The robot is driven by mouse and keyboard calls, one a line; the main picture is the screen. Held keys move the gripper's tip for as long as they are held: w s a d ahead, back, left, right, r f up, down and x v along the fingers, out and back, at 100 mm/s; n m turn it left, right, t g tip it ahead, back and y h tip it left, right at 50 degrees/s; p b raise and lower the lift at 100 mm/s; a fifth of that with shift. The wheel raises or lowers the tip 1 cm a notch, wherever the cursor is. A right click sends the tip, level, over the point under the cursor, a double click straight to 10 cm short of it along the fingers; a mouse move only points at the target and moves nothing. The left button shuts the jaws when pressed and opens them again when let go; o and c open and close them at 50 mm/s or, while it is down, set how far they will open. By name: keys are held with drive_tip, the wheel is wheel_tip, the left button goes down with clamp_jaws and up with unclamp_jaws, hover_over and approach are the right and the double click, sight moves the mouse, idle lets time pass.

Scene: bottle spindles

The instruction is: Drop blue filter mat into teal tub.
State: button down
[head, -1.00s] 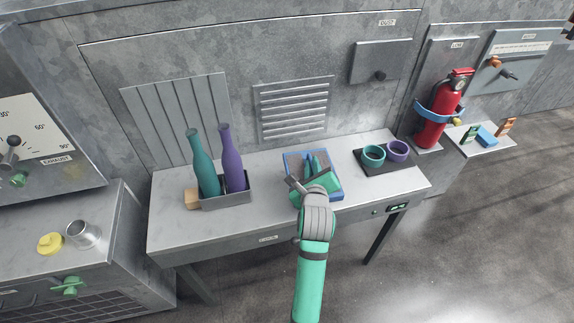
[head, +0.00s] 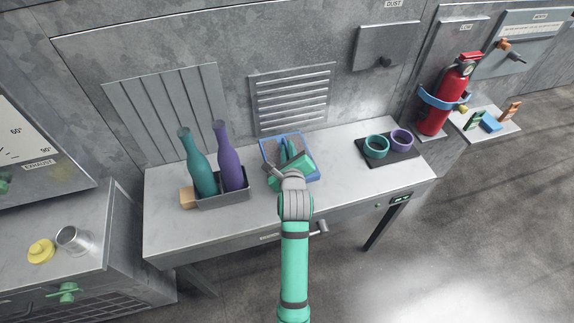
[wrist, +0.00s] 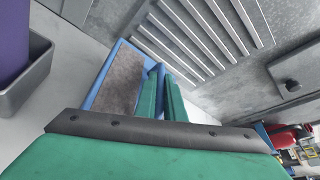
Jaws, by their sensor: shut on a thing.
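The blue filter mat (wrist: 122,81) is a flat grey panel with a blue border. It also shows in the head view (head: 268,142), partly hidden behind my gripper. My gripper (head: 287,150) is shut on the mat, its green fingers (wrist: 163,92) on either side of a blue part of it in the wrist view. The mat is over the middle of the bench; its height above the top is hard to tell. The teal tub (head: 376,151), small, round and open-topped, stands to the right on a dark tray, apart from my gripper.
A purple tub (head: 401,141) stands beside the teal one on the dark tray (head: 388,160). Left of my gripper, a teal bottle (head: 199,165) and a purple bottle (head: 229,162) stand in a grey holder (head: 224,198). The bench (head: 340,150) is clear between mat and tray.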

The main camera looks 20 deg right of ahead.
drive_tip(key=f, duration=0.2)
drive_tip(key=shift+d+f, duration=0.3)
drive_tip(key=shift+f, duration=0.05)
wheel_tip(320, 180, down, 3)
drive_tip(key=shift+r, duration=0.1)
drive_tip(key=shift+w+f, duration=0.1)
drive_tip(key=shift+f, duration=0.3)
drive_tip(key=shift+w, duration=0.1)
drive_tip(key=shift+d+f, duration=0.1)
drive_tip(key=shift+d, duration=0.1)
drive_tip(key=c, duration=2.1)
unclamp_jaws()
drive_tip(key=shift+a, duration=0.1)
drive_tip(key=shift+o, duration=1.3)
drive_tip(key=shift+a+f, duration=0.1)
drive_tip(key=shift+a, duration=0.15)
drive_tip(key=shift+s+d, duration=0.15)
drive_tip(key=shift+s, duration=0.05)
